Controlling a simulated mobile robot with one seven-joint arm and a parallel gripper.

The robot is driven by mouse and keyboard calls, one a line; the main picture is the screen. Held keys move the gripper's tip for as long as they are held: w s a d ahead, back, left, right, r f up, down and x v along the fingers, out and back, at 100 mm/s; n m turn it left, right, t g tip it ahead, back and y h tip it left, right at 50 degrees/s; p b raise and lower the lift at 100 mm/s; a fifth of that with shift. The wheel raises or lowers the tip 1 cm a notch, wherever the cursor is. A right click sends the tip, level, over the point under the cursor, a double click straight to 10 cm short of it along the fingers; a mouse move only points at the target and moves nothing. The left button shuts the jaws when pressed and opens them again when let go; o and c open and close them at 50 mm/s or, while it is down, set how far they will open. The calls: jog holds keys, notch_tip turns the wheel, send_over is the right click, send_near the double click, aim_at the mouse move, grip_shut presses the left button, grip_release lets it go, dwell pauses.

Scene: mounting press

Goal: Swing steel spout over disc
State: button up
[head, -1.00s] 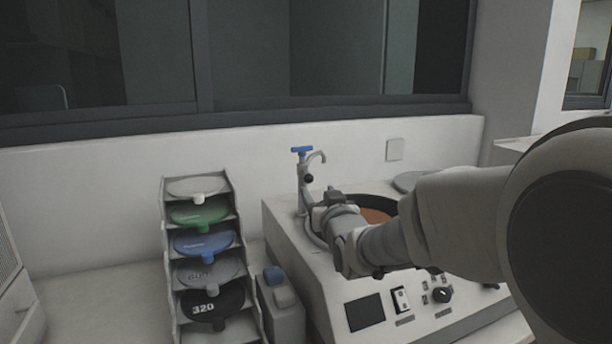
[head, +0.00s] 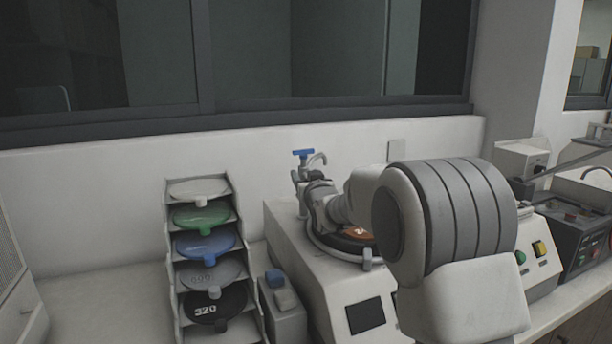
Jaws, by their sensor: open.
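The steel spout (head: 319,158) with its blue T-handle (head: 303,153) stands at the back left of the grinding machine (head: 290,232). Its curved end points to the right, toward the back wall side of the bowl. The orange disc (head: 356,233) lies in the machine's round dark bowl and is mostly hidden behind my arm. My gripper (head: 300,182) is open at the spout's post, just below the blue handle. Its fingertips are small and partly hidden, so I cannot tell whether they touch the post.
A rack (head: 172,290) of several coloured discs stands left of the machine. A small grey box (head: 284,315) with a blue top piece sits between them. More equipment (head: 572,228) stands on the right. My arm blocks much of the machine's front.

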jog(key=shift+w, duration=0.1)
grip_shut()
dwell(0.3)
dwell(1.1)
